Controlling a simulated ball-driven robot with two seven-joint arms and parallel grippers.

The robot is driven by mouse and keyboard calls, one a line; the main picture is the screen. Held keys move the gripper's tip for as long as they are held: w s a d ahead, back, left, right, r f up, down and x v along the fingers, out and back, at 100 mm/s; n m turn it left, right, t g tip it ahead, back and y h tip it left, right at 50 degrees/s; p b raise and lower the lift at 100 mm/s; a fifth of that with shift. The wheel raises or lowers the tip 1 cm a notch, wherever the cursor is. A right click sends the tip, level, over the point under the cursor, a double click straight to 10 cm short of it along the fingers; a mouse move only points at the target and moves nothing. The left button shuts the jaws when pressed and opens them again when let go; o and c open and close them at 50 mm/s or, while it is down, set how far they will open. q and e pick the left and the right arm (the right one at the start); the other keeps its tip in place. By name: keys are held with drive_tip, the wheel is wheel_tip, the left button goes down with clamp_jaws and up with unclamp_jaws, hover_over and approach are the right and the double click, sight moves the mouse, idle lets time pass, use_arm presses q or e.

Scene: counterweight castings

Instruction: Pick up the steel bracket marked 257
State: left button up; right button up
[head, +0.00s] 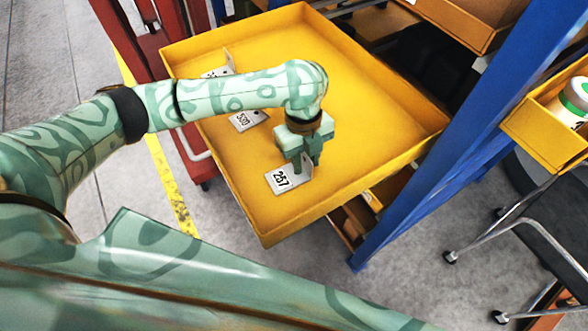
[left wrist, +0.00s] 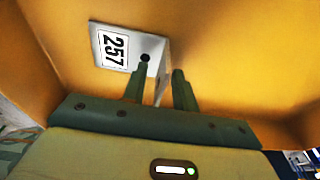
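The steel bracket marked 257 (head: 279,182) lies in the yellow tray near its front corner, with its labelled plate flat and its other plate standing up. It also shows in the left wrist view (left wrist: 128,48), with a dark hole beside the label. My left gripper (head: 306,166) points down at the bracket's upright plate. In the left wrist view my left gripper's fingers (left wrist: 161,85) are apart, with the upright plate between them. A gap shows on the right finger's side; contact on the left is unclear. My right gripper is not in view.
The yellow tray (head: 375,105) has raised walls close to the bracket. A second bracket (head: 246,119) with a label lies behind it, and another (head: 217,72) is partly hidden by my arm. A blue post (head: 440,190) stands right of the tray. The tray's right half is clear.

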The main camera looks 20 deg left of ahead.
use_arm(q)
clamp_jaws()
drive_tip(key=shift+r, duration=0.15)
